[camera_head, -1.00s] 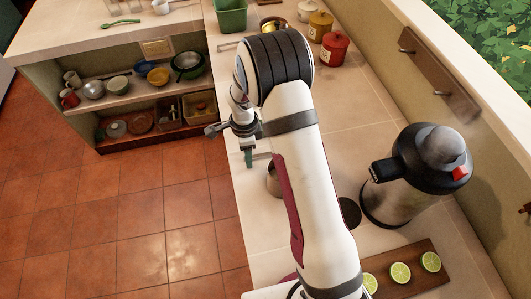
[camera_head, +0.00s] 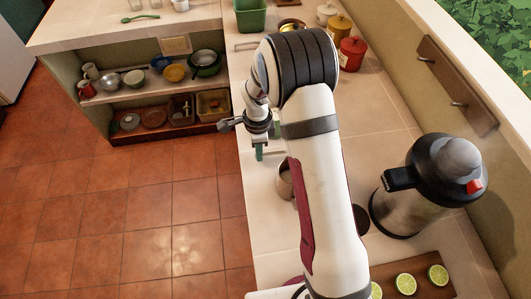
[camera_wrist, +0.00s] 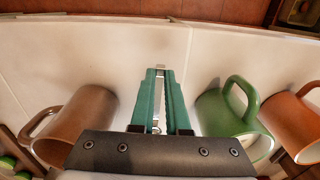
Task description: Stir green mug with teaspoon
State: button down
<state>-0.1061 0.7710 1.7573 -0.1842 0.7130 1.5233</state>
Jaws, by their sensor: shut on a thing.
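The green mug (camera_wrist: 222,118) is at the right in the wrist view, with its handle toward the top of the picture. My gripper (camera_wrist: 160,72) has green fingers and is shut on a thin metallic strip, which looks like the teaspoon (camera_wrist: 159,105). My fingers are left of the green mug and apart from it in the picture. Most of the teaspoon is hidden, and I cannot see its bowl.
A brown mug (camera_wrist: 82,118) stands left of my fingers, an orange mug (camera_wrist: 292,122) right of the green one. In the head view a kettle (camera_head: 408,207) stands right of my arm, with lime slices (camera_head: 405,283) on a board (camera_head: 432,270).

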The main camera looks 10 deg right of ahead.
jog(key=s+a+r+m+t+y, duration=0.2)
jog(key=a+r+t+y, duration=0.15)
jog(key=r+y, duration=0.65)
jog(key=w+d+r+m+t, duration=0.2)
jog(key=w+d+r+t, duration=0.2)
jog(key=w+r, duration=0.1)
jog(key=w+d+r+m+t+y, duration=0.1)
jog(key=w+d+r+m+t, duration=0.2)
jog(key=r, duration=0.5)
jog(key=shift+w+d+t, duration=0.65)
jog(key=shift+w+d, duration=0.3)
jog(key=shift+d, duration=0.15)
jog(key=shift+r, duration=0.15)
